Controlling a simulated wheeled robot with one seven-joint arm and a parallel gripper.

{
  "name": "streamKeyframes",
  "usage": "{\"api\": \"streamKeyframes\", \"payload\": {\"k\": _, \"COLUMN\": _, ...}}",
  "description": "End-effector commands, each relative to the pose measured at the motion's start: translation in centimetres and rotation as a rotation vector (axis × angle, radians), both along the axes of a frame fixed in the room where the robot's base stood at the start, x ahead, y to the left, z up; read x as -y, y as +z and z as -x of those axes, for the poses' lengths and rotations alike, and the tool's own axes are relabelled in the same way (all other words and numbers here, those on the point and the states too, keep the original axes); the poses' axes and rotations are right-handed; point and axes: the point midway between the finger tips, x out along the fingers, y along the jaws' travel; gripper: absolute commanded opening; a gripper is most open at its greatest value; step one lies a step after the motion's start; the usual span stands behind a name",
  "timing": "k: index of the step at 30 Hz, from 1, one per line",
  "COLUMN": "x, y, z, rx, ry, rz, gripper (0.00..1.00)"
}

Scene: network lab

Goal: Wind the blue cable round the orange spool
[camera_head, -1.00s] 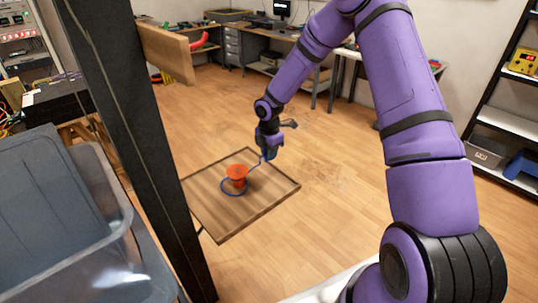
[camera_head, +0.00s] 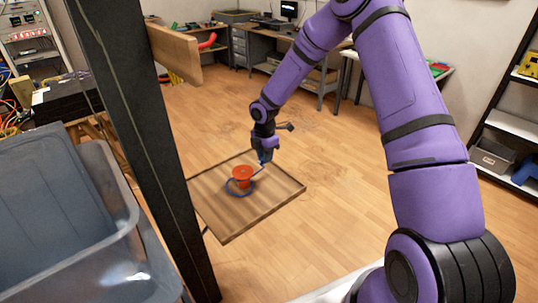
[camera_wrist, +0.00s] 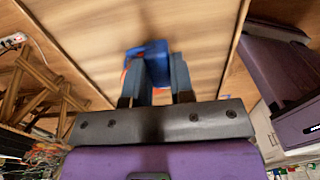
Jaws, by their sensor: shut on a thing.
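The orange spool (camera_head: 242,173) stands upright on a square wooden board (camera_head: 262,211). The blue cable (camera_head: 236,192) lies in a loop round the spool's foot, and a short length rises from the spool's right side to my gripper (camera_head: 264,160). My gripper points down just above and right of the spool. In the wrist view my gripper (camera_wrist: 158,80) is shut on a blue piece at the end of the blue cable (camera_wrist: 148,56). I cannot tell how many turns lie on the spool.
A black post (camera_head: 143,150) and a clear grey bin (camera_head: 60,225) stand at the left. Desks (camera_head: 300,70) line the back wall and a shelf (camera_head: 510,124) stands at the right. The floor around the board is open.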

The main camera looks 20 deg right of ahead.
Motion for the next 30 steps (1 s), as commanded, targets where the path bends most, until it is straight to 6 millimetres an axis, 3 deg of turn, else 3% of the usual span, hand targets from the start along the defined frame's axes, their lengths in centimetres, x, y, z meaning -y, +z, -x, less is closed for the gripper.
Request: {"api": "streamKeyframes", "payload": {"k": 30, "x": -5.2, "y": 0.0, "z": -0.9, "rx": 0.000, "ry": 0.001, "rz": 0.000, "gripper": 0.00}}
